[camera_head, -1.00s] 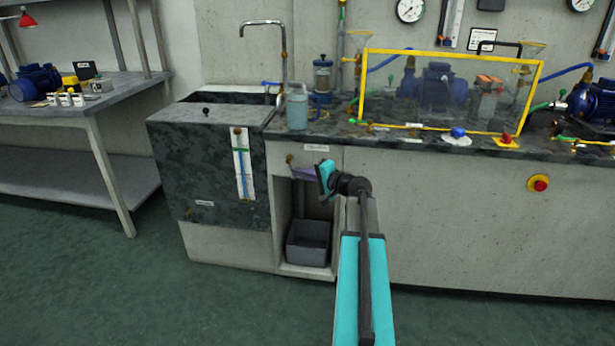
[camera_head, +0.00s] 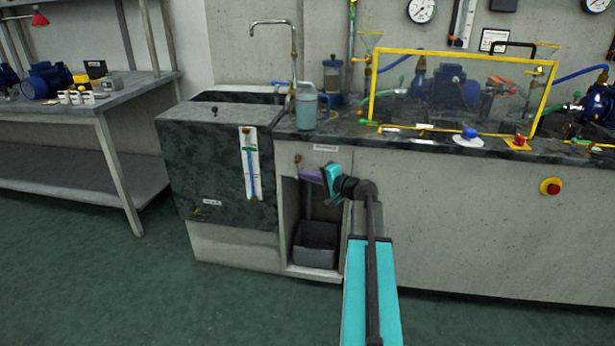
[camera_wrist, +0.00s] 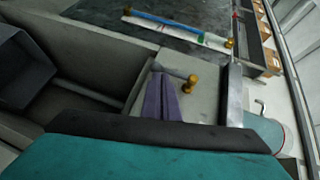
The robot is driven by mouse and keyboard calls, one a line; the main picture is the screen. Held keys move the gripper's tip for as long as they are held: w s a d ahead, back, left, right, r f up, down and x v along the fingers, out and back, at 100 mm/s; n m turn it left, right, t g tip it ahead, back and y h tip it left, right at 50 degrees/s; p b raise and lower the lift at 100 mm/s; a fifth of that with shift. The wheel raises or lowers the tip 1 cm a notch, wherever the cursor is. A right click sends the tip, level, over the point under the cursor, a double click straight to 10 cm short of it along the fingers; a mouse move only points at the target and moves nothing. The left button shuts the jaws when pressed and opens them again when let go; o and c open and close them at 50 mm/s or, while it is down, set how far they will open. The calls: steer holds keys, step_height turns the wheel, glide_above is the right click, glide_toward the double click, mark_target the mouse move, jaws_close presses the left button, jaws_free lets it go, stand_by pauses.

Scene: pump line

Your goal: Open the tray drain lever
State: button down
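A small brass-ended lever (camera_head: 298,159) sits on the pale cabinet front under the bench edge, left of a small white label (camera_head: 325,148). I take it for the drain lever; the label is too small to read. In the wrist view the lever (camera_wrist: 190,84) shows a brass knob on a short grey bar. My gripper (camera_head: 304,173) has its purple fingers just below the lever. In the wrist view the gripper's fingers (camera_wrist: 158,72) lie close together with nothing seen between them. Their tips are by the bar's left end; I cannot tell whether they touch it.
A grey bin (camera_head: 316,245) stands in the open cabinet bay below my gripper. A dark stone-patterned tank (camera_head: 215,170) with a blue sight gauge (camera_head: 250,163) is at the left. A jug (camera_head: 306,106) stands on the bench above. Floor in front is clear.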

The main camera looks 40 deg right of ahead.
steer(key=shift+r, duration=0.1)
steer(key=s+d+p, duration=0.1)
steer(key=s+d, duration=0.3)
steer(key=s, duration=0.8)
steer(key=shift+s+d, duration=0.2)
stand_by(0.5)
